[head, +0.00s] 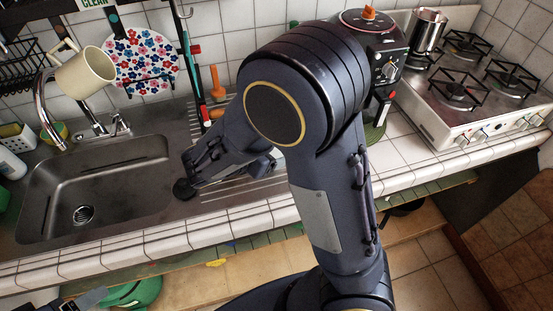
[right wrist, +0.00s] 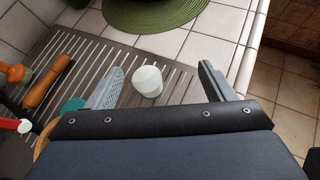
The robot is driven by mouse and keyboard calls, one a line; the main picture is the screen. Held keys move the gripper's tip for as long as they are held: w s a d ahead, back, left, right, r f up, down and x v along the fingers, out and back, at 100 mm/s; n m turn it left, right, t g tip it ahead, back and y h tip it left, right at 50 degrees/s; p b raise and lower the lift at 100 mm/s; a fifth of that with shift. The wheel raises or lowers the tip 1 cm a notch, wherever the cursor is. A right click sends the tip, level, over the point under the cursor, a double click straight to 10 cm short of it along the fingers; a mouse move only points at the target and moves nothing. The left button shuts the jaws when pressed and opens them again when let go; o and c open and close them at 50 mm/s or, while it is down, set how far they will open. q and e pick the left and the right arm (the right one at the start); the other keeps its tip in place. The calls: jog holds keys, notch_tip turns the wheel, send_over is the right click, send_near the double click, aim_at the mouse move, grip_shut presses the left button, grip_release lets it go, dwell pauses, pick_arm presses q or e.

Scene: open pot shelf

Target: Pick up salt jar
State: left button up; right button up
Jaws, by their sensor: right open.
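A small white jar (right wrist: 148,82), which I take as the salt jar, stands on the ribbed metal drainboard in the right wrist view, close to its tiled edge. My right gripper (right wrist: 160,88) is open, with one finger on each side of the jar. The jar is nearer the left finger; I cannot tell if they touch. In the head view my right gripper (head: 268,160) is low over the drainboard, and my arm hides most of the jar area. A dark part of my left gripper (head: 88,300) shows at the bottom left edge; its fingers are unclear.
A wooden utensil (right wrist: 45,88) and a teal item (right wrist: 72,104) lie left of the gripper. A green round mat (right wrist: 155,10) is beyond the jar. The sink (head: 95,190) is left, the gas stove (head: 470,85) right.

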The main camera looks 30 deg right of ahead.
jog(key=f, duration=0.2)
jog(key=w+f+n+t+h, duration=0.1)
jog(key=f, duration=0.1)
jog(key=w+a+f+n, duration=0.1)
jog(key=f, duration=0.2)
jog(key=shift+w+t+h, duration=0.25)
jog(key=shift+t+h, duration=0.05)
jog(key=shift+t, duration=0.1)
jog(key=p+x, duration=0.1)
jog(key=x, duration=0.5)
jog(key=shift+w+d+f, duration=0.1)
jog(key=shift+d+f, duration=0.1)
jog(key=shift+c, duration=0.5)
jog(key=c, duration=1.1)
jog(key=shift+o, duration=0.2)
jog(key=shift+r, duration=0.15)
